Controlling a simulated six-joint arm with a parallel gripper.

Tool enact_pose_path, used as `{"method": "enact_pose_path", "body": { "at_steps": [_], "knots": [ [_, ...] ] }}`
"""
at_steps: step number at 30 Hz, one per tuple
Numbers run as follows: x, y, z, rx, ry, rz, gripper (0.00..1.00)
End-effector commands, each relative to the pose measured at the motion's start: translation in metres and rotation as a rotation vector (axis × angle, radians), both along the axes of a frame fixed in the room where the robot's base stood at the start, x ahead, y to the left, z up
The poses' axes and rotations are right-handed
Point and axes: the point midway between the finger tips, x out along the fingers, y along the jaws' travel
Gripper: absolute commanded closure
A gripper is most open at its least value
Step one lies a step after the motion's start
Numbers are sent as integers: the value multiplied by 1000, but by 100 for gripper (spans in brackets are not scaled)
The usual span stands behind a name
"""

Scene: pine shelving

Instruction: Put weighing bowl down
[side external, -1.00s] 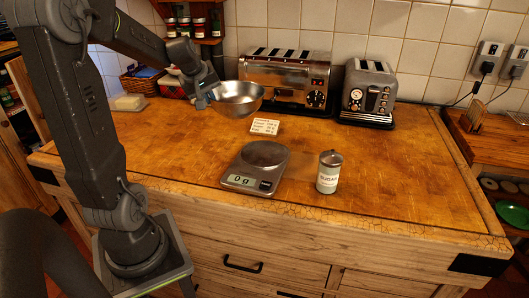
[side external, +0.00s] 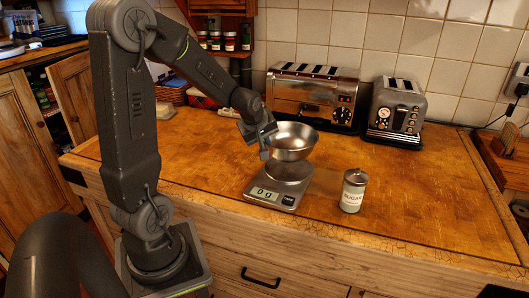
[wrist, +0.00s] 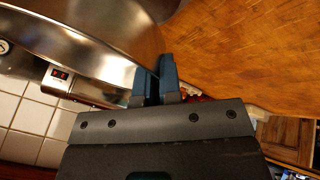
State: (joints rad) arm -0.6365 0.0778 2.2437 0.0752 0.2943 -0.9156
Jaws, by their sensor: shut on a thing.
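The steel weighing bowl (side external: 293,144) hangs upright just above the kitchen scale (side external: 272,196), and a gap seems to show between them. The scale's display reads 0 g. My gripper (side external: 266,138) is shut on the left side of the bowl's rim. In the wrist view the blue fingertips (wrist: 155,82) pinch the edge of the bowl (wrist: 110,25). The bowl hides part of the counter behind it and the wrist view does not show the scale.
A sugar jar (side external: 353,190) stands right of the scale on the wooden counter (side external: 425,205). A steel toaster (side external: 310,92) and a grey toaster (side external: 394,110) stand behind. The counter's right side is clear.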

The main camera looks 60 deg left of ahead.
Motion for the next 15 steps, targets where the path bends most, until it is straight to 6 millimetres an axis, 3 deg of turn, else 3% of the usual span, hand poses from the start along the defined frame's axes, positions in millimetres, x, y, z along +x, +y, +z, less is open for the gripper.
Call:
{"method": "enact_pose_path", "body": {
  "at_steps": [9, 15],
  "knots": [
    [3, -1, -34, -1, -1, 2, 100],
    [3, -1, -41, 1, -5, 2, 100]
  ]
}}
